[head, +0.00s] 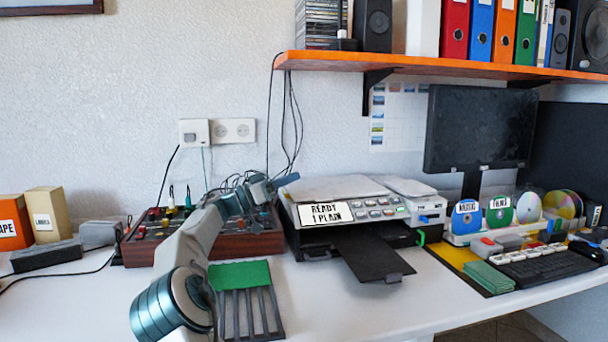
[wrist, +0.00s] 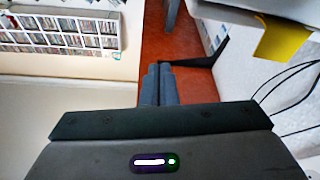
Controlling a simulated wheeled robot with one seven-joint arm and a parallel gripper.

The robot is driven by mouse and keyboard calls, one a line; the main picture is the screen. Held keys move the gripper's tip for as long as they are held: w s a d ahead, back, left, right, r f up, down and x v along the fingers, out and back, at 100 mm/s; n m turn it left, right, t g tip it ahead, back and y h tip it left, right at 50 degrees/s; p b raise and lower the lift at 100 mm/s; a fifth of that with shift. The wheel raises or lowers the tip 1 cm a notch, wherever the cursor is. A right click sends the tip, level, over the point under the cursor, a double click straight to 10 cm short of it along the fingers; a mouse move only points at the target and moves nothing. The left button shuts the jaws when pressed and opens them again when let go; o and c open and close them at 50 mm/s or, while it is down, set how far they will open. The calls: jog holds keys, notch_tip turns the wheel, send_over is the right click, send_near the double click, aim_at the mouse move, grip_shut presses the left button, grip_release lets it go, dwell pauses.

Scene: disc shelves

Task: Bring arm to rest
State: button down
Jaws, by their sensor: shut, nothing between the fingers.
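My arm rises from the bottom of the head view, in front of the desk (head: 330,316). Its end, with my gripper (head: 288,180), is up by the left side of the printer, over the mixer-like wooden box. In the wrist view the two dark fingers of my gripper (wrist: 158,70) lie side by side, shut, with nothing between them. The fingers touch nothing that I can make out.
The printer (head: 335,187) with its black tray stands right of my arm. The wooden box with knobs (head: 255,243) and a slatted rack with a green top (head: 240,275) are close to the arm. An orange shelf (head: 430,65) hangs above. The front middle desk is clear.

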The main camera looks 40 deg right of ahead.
jog(key=w+a+p, duration=0.2)
jog(key=w+a, duration=0.1)
jog(key=a, duration=0.4)
jog(key=s+n+t+y+p, duration=0.5)
jog(key=s+n+y+p, duration=0.2)
jog(key=s+y+p, duration=0.35)
jog(key=s+a+r+n+t+y+p, duration=0.2)
jog(key=s+a+p, duration=0.4)
jog(key=a, duration=0.4)
jog(key=s+a+r+n+t+y+p, duration=0.2)
jog(key=s+a+n+p, duration=0.4)
jog(key=a, duration=0.5)
jog(key=s+a+r+n+t+y+p, duration=0.2)
jog(key=s+a+r+n+y+p, duration=0.1)
jog(key=s+a+p, duration=0.5)
jog(key=a+n+y+p, duration=0.1)
jog(key=a+y, duration=0.1)
jog(key=a, duration=0.1)
jog(key=shift+s+r+n+t, duration=0.2)
jog(key=shift+r+n+t, duration=0.1)
jog(key=shift+n, duration=0.1)
jog(key=shift+a+y, duration=0.1)
jog(key=shift+y, duration=0.15)
